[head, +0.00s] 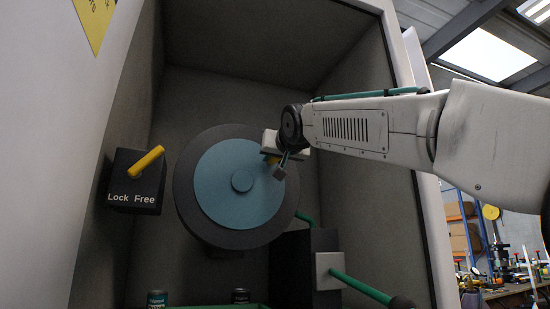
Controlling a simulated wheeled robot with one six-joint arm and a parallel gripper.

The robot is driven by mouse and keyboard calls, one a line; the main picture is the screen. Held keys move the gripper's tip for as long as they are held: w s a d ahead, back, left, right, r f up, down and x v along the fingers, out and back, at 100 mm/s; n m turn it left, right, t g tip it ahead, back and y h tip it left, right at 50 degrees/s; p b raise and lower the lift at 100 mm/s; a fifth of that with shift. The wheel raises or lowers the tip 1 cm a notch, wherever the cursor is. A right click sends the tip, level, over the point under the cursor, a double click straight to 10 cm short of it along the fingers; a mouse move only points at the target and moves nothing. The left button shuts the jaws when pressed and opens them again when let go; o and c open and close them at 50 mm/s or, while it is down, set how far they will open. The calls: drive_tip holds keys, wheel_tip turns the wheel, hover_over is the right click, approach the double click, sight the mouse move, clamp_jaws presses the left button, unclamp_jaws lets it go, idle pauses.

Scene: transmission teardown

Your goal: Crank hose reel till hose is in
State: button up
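The hose reel (197,163) is a dark disc with a blue face and a round blue hub (242,181), inside a grey cabinet. The green hose (360,286) shows right of the reel and comes out through a grey block (328,271).
A black box marked "Lock Free" (134,196) with a yellow lever (147,160) is on the left wall; the lever tilts up to the right, toward "Free". The cabinet's right edge (412,60) is close to my arm.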

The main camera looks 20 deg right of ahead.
sight(226, 149)
drive_tip(key=shift+a+r, duration=0.15)
clamp_jaws()
drive_tip(key=a+r+n, duration=0.1)
drive_tip(key=a+n, duration=0.1)
drive_tip(key=a+r+n, duration=0.1)
drive_tip(key=a+n, duration=0.1)
drive_tip(key=n, duration=0.1)
drive_tip(key=a+r+n, duration=0.1)
drive_tip(key=a+n, duration=0.1)
drive_tip(key=n, duration=0.1)
drive_tip(key=a+n, duration=0.3)
drive_tip(key=n, duration=0.1)
drive_tip(key=shift+a+n, duration=0.35)
drive_tip(key=shift+n, duration=0.05)
drive_tip(key=shift+a+f+n+y, duration=0.15)
drive_tip(key=shift+a+f+n, duration=0.15)
drive_tip(key=shift+a+n, duration=0.45)
drive_tip(key=shift+a+f+n+y, duration=0.2)
drive_tip(key=shift+a+n, duration=0.35)
drive_tip(key=shift+n, duration=0.4)
drive_tip(key=shift+w+f, duration=0.1)
drive_tip(key=o, duration=1.1)
unclamp_jaws()
drive_tip(key=shift+s, duration=0.2)
